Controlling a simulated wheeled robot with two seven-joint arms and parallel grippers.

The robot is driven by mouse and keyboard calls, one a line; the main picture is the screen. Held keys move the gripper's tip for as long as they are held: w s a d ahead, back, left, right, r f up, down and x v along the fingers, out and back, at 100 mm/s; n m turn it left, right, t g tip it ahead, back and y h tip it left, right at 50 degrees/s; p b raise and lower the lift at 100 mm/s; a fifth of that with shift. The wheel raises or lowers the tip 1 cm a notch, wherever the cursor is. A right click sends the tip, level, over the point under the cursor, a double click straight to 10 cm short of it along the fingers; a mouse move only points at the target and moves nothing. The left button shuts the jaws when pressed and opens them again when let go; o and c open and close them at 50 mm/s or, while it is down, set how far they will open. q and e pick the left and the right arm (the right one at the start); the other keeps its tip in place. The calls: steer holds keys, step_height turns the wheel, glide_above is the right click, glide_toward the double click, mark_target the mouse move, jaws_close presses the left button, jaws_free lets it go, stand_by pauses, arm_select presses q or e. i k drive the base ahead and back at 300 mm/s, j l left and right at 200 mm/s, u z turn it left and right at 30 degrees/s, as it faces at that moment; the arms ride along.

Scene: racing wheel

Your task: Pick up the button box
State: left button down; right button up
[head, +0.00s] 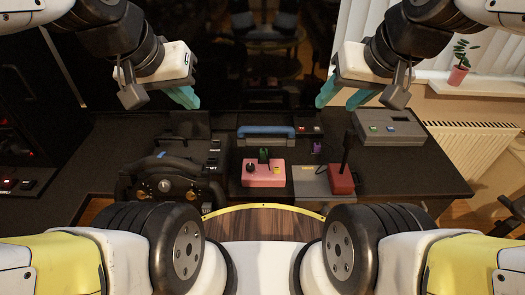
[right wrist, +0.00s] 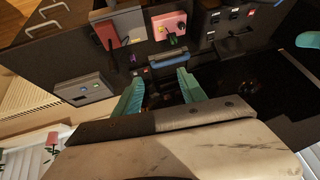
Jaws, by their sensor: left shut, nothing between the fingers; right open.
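A grey box with small coloured buttons (head: 392,128), which looks like the button box, sits at the right of the black desk. It also shows at the left of the right wrist view (right wrist: 84,90). A pink box with a green-topped stick and a black knob (head: 263,174) sits mid-desk. My right gripper (head: 336,105) is open and empty above the back of the desk, left of the grey box and apart from it; its fingers also show in the right wrist view (right wrist: 160,76). My left gripper (head: 190,99) is shut and empty above the desk's back left.
A black steering wheel unit (head: 165,187) stands at the desk's left front. A red-based joystick (head: 341,178) stands right of the pink box. A blue-handled item (head: 265,131) lies behind. The desk's right front is clear. A potted plant (head: 458,74) stands on the sill.

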mark_target(261, 176)
steer(key=k+j, duration=0.3)
steer(key=j, duration=0.15)
steer(key=k+j, duration=0.65)
steer(key=j, duration=0.3)
steer(key=z, duration=0.05)
